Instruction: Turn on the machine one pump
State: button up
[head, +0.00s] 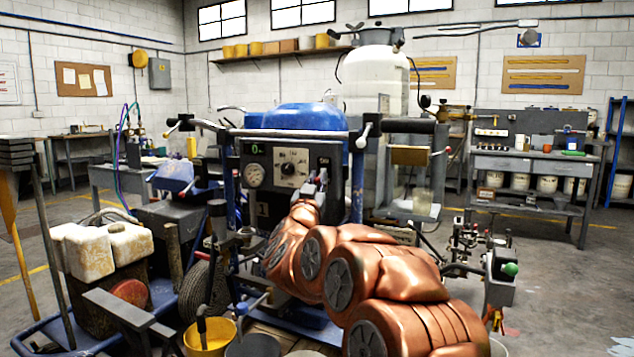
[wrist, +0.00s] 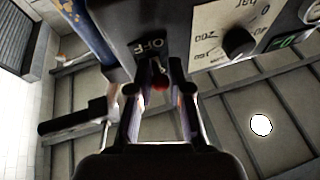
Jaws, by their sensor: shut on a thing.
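The machine marked 1 (head: 262,211) stands in the middle of the head view. Its dark front panel carries a round gauge (head: 255,175), a dial (head: 293,168) and a small green display (head: 258,150). My gripper (head: 322,182) is at the right side of this panel, at the end of my copper-coloured arm. In the wrist view, my gripper (wrist: 160,88) has its fingers on either side of a small red-tipped switch lever (wrist: 159,82) and is shut on it. An OFF label (wrist: 152,46) is beside the lever. The dial (wrist: 239,42) also shows there. The fingers partly hide the lever.
A blue cover (head: 305,116) and handlebars with levers top the machine. A large white tank (head: 375,80) stands behind it. A yellow bucket (head: 208,335) and stained white jugs (head: 100,248) are at the lower left. Open floor (head: 575,270) lies to the right.

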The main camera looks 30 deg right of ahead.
grip_shut()
